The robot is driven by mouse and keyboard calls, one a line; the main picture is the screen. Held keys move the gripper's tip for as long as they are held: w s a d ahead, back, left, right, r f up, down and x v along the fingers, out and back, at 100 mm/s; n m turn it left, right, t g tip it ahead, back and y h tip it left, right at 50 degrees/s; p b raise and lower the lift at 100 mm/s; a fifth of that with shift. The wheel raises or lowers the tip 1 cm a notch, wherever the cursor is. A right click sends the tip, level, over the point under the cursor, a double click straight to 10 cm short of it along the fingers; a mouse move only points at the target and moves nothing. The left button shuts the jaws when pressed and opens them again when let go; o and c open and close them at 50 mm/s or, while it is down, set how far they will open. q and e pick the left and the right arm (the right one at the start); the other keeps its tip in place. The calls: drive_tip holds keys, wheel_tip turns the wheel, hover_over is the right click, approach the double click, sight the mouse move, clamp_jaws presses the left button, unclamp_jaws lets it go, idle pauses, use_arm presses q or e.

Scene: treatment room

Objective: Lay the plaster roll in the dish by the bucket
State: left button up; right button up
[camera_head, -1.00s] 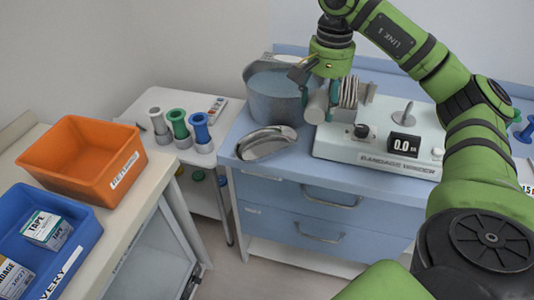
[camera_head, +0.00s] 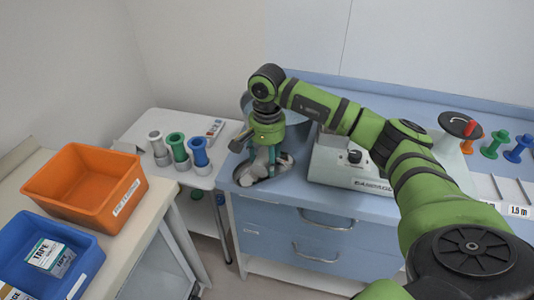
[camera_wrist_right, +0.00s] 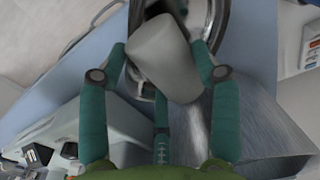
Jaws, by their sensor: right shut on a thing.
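My right gripper (camera_head: 266,160) points down over the kidney-shaped metal dish (camera_head: 243,178) on the blue cabinet. It is shut on the pale plaster roll (camera_wrist_right: 160,52), which sits tilted between the green fingers in the right wrist view. The dish's shiny rim shows behind the roll in that view (camera_wrist_right: 218,22). I cannot tell whether the roll touches the dish. The grey bucket (camera_head: 246,104) stands just behind, mostly hidden by my gripper and wrist; its side fills the lower right of the wrist view (camera_wrist_right: 250,120). My left gripper is not in view.
The bandage winder (camera_head: 340,165) stands right of the dish, partly behind my arm. An orange bin (camera_head: 85,185) and a blue bin (camera_head: 45,255) are on the left counter.

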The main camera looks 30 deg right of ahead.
sight(267, 157)
drive_tip(key=shift+f, duration=0.1)
drive_tip(key=shift+f+b, duration=0.4)
drive_tip(key=shift+b, duration=0.05)
drive_tip(key=o, duration=1.2)
drive_tip(key=shift+r, duration=0.15)
drive_tip(key=shift+r+p, duration=0.3)
drive_tip(key=shift+p, duration=0.15)
wheel_tip(267, 157, up, 12)
drive_tip(key=b, duration=0.1)
drive_tip(key=shift+b, duration=0.3)
